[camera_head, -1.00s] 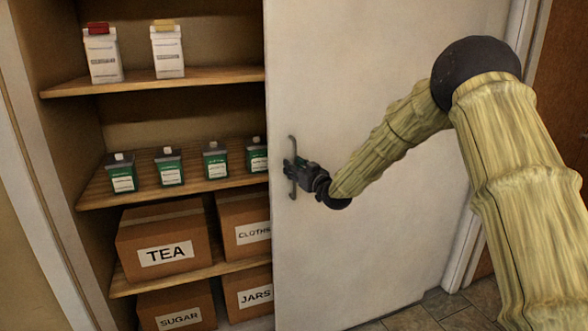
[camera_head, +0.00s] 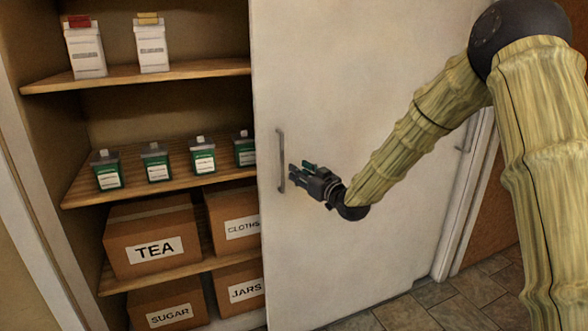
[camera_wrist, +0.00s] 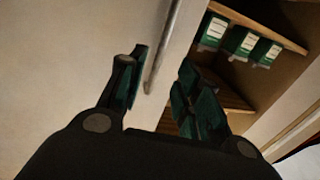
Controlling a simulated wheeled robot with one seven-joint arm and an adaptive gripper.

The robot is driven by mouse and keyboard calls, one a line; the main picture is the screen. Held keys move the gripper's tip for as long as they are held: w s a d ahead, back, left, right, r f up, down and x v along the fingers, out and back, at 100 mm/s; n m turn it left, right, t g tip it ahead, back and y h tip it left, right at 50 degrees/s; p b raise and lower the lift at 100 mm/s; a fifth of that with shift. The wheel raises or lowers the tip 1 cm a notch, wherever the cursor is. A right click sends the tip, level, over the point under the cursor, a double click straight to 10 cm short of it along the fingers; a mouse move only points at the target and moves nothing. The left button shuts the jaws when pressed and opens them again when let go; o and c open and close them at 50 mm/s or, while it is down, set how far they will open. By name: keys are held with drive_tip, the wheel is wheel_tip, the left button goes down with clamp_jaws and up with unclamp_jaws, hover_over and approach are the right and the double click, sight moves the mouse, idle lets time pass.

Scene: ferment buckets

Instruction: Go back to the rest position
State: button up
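My gripper (camera_head: 300,175) is open and empty in front of the white sliding door, just right of its handle. The door handle (camera_head: 281,161) is a grey vertical bar near the left edge of the white door (camera_head: 350,90). In the head view a small gap shows between the fingertips and the handle. In the wrist view my gripper (camera_wrist: 155,95) has its two fingers spread apart, with the handle (camera_wrist: 165,45) beyond and between them. The door covers the right part of the cupboard; the left part is open.
Shelves hold white cartons (camera_head: 152,46), several green-labelled containers (camera_head: 156,164), and boxes marked TEA (camera_head: 150,225), CLOTHS (camera_head: 235,212), SUGAR (camera_head: 168,300) and JARS (camera_head: 240,285). Tiled floor (camera_head: 470,295) is clear at the lower right.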

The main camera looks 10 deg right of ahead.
drive_tip(key=shift+s+d, duration=0.2)
drive_tip(key=shift+s, duration=0.4)
drive_tip(key=s+a+f+m+g+h, duration=0.1)
drive_tip(key=s+f+g, duration=0.2)
drive_tip(key=s+f, duration=0.6)
drive_tip(key=s+a+f+m+g+h+p, duration=0.15)
drive_tip(key=s+f, duration=0.35)
drive_tip(key=f, duration=0.9)
drive_tip(key=s+f+m+g+h, duration=0.1)
drive_tip(key=s+f+g, duration=0.2)
drive_tip(key=s+f, duration=0.6)
drive_tip(key=s+f+g+h, duration=0.1)
drive_tip(key=s+f+g, duration=0.2)
drive_tip(key=s, duration=0.9)
drive_tip(key=s+d+f+g+h, duration=0.1)
drive_tip(key=s+f+g, duration=0.2)
drive_tip(key=s+f, duration=0.4)
drive_tip(key=s+f+m+g+h, duration=0.1)
drive_tip(key=s+f+g, duration=0.2)
drive_tip(key=s, duration=1.4)
wheel_tip(320, 180, down, 3)
drive_tip(key=shift+s+d+p, duration=0.2)
drive_tip(key=shift+d+p, duration=0.05)
drive_tip(key=shift+p, duration=0.2)
